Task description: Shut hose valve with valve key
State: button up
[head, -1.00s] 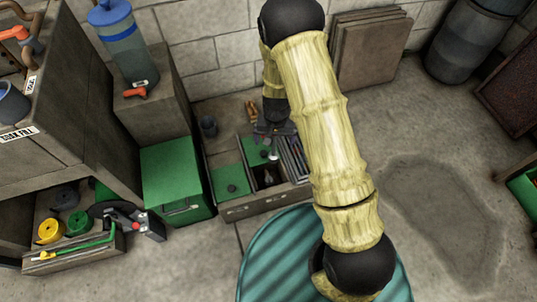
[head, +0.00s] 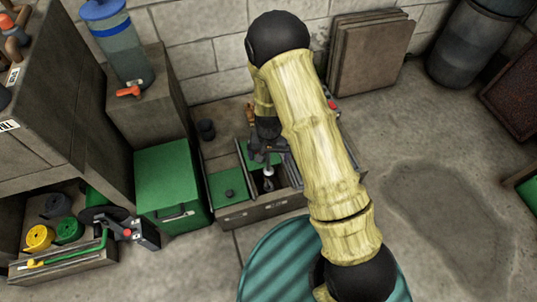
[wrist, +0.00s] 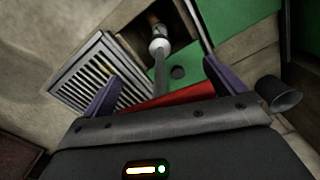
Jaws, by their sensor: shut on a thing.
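My gripper (head: 264,153) is over the low floor box, beside its open compartment (head: 258,183). In the wrist view my gripper (wrist: 162,70) has its two purple fingers around the red handle of the valve key (wrist: 165,98). The key's grey shaft runs away from the handle to a pale round end that overlaps the dark opening; this end also shows on the key in the head view (head: 268,171). A brown fitting (wrist: 153,18) shows beyond it in the wrist view. I cannot tell whether the key touches or sits on the valve.
Green lids (head: 227,185) cover part of the box, and a slotted grate (wrist: 92,72) lies beside the opening. A green chest (head: 172,190) stands left. A dark cup (head: 206,130) stands behind the box.

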aim_at(269, 163)
jog(key=shift+w+f+n+b, duration=0.1)
jog(key=shift+f+n+b, duration=0.4)
jog(key=shift+n+b, duration=0.6)
jog(key=n+b, duration=0.1)
jog(key=n, duration=0.2)
jog(key=shift+d+b, duration=0.1)
jog(key=shift+b, duration=0.2)
jog(key=n+b, duration=0.2)
jog(key=n, duration=0.2)
jog(key=shift+r, duration=0.15)
jog(key=n+p, duration=0.2)
jog(key=n, duration=0.1)
jog(key=n+p, duration=0.2)
jog(key=n, duration=0.2)
jog(key=n+p, duration=0.2)
jog(key=n, duration=0.1)
jog(key=shift+r+n, duration=0.35)
jog(key=shift+n, duration=0.05)
jog(key=shift+f+b, duration=1.45)
jog(key=shift+f, duration=1.25)
jog(key=shift+r+p, duration=0.1)
jog(key=shift+p, duration=0.5)
